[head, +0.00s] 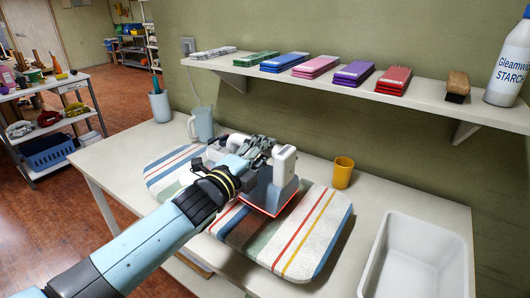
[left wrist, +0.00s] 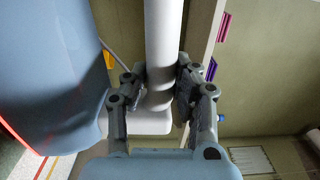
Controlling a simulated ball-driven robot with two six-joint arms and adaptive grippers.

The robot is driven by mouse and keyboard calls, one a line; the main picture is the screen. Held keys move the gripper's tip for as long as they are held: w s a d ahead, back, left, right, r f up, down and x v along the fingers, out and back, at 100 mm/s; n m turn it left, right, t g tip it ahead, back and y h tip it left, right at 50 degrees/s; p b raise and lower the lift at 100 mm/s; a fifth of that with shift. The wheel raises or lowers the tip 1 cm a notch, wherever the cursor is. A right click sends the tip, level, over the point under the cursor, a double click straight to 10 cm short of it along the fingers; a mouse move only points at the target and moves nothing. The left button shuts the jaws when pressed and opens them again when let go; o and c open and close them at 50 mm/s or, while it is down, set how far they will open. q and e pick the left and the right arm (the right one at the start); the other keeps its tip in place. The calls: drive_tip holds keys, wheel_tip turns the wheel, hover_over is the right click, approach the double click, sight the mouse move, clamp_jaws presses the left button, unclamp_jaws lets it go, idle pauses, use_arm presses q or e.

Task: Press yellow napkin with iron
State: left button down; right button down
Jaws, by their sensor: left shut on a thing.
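The iron (head: 272,190) has a blue-grey body, a white handle (head: 284,163) and a red line along its lower edge. It is over the middle of the striped ironing board (head: 318,232); I cannot tell whether it touches it. My left gripper (head: 264,150) is shut on the iron's handle. In the left wrist view the fingers (left wrist: 161,88) close around the white handle (left wrist: 163,30), with the blue body (left wrist: 50,75) at left. I cannot make out a yellow napkin; the iron and my arm hide part of the board. My right gripper is not in view.
A yellow cup (head: 342,172) stands right behind the board. A white tub (head: 418,258) is at the table's right end. A pale blue jug (head: 201,124) and a pen cup (head: 160,105) stand at left. The wall shelf (head: 440,98) holds folded cloths, a brush (head: 457,86) and a starch bottle (head: 509,65).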

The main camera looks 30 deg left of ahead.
use_arm(q)
drive_tip(key=shift+w+a+r, duration=0.1)
drive_tip(key=shift+a, duration=1.15)
drive_tip(key=shift+d, duration=0.8)
idle(1.0)
wheel_tip(320, 180, up, 9)
drive_tip(key=p, duration=0.8)
drive_tip(key=shift+r, duration=0.2)
drive_tip(key=shift+f, duration=0.1)
